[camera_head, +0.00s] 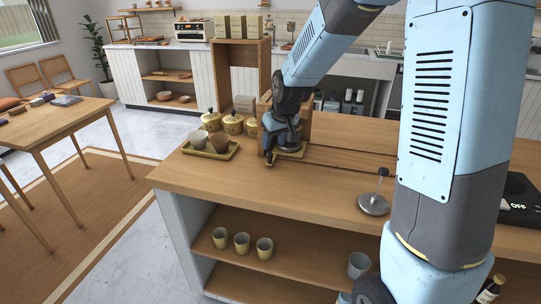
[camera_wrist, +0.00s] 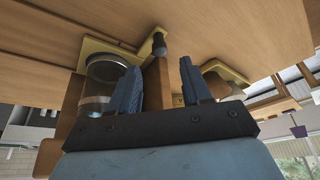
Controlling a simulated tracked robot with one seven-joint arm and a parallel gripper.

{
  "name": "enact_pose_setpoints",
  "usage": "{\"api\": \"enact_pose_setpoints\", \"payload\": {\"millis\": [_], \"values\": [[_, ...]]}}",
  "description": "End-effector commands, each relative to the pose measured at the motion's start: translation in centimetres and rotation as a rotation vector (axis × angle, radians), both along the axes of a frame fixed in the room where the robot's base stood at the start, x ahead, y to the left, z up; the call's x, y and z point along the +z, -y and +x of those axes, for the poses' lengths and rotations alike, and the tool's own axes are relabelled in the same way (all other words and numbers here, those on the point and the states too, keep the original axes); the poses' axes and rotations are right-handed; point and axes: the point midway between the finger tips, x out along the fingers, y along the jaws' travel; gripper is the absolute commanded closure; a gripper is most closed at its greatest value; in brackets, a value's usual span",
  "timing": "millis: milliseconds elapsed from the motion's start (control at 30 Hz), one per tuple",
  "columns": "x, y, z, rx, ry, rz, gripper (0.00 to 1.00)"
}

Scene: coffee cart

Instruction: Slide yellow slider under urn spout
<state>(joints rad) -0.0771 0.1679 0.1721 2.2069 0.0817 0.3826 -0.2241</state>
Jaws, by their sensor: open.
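The yellow slider (camera_head: 293,154) lies on the counter beneath the end of my arm; part of it is hidden in the head view. In the wrist view, the slider (camera_wrist: 96,46) is a yellow plate with a clear glass (camera_wrist: 104,70) on it and a short arm ending in a dark knob (camera_wrist: 159,46). My gripper (camera_wrist: 160,80) is open, its two dark blue fingers apart. The knob shows beyond the fingertips, in line with the gap between them; I cannot tell whether they touch it. I cannot make out the urn spout.
A yellow tray (camera_head: 232,154) with two cups stands left of my gripper. Several yellow lidded pots (camera_head: 233,123) stand behind it. A wooden frame (camera_head: 303,122) rises beside my gripper. The counter front (camera_head: 260,190) is clear.

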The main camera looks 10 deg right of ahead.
Motion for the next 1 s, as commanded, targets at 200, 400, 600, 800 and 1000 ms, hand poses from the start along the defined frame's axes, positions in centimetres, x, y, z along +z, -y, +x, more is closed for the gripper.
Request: {"api": "enact_pose_setpoints", "payload": {"millis": [200, 400, 600, 800, 1000], "values": [[-3.2, -0.5, 1.2, 0.0, -0.003, 0.0, 0.52], [-5.7, -0.9, 2.1, 0.001, -0.002, -0.001, 0.52], [-7.1, -1.1, 2.7, 0.0, 0.0, 0.0, 0.52], [-7.4, -1.2, 2.8, 0.001, 0.0, 0.0, 0.52], [-7.4, -1.2, 2.8, 0.001, 0.001, 0.0, 0.53]]}}
